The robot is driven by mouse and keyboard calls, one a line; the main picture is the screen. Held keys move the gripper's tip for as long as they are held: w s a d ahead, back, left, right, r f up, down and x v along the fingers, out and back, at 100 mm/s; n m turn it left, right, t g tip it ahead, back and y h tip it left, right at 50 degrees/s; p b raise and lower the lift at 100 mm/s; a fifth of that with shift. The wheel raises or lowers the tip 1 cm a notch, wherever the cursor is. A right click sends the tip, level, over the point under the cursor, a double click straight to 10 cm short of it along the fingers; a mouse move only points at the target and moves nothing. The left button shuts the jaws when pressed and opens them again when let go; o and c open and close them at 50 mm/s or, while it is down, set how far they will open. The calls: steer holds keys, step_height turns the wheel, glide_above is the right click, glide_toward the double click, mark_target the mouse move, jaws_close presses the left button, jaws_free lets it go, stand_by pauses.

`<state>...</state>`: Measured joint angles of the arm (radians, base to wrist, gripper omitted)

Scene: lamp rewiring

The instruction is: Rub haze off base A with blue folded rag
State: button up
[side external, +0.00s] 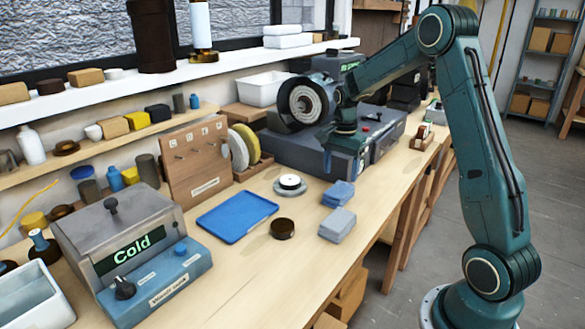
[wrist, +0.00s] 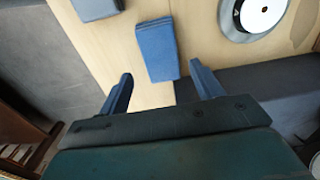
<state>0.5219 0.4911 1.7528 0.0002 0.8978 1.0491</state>
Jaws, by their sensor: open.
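The blue folded rag (side external: 338,194) lies flat on the wooden bench, just behind a paler grey-blue folded cloth (side external: 338,224). In the wrist view the blue rag (wrist: 157,50) lies ahead of and between my finger tips, not touching either. My gripper (side external: 328,160) is open and empty above the bench, near the grey machine; its two blue fingers (wrist: 160,82) are spread apart. A round base with a pale top (side external: 290,184) sits left of the rag; it also shows in the wrist view (wrist: 262,14), partly cut off.
A dark brown disc (side external: 283,229) and a blue tray (side external: 237,216) lie nearby. A grey machine (side external: 310,150) stands close behind my gripper. A wax tank (side external: 130,255) reading "Cold" is at the left. Bare bench shows near the front edge.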

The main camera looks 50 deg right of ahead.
mark_target(339, 189)
steer(key=shift+f, duration=3.2)
steer(key=c, duration=0.6)
steer(key=shift+r, duration=2.55)
steer(key=shift+c, duration=0.2)
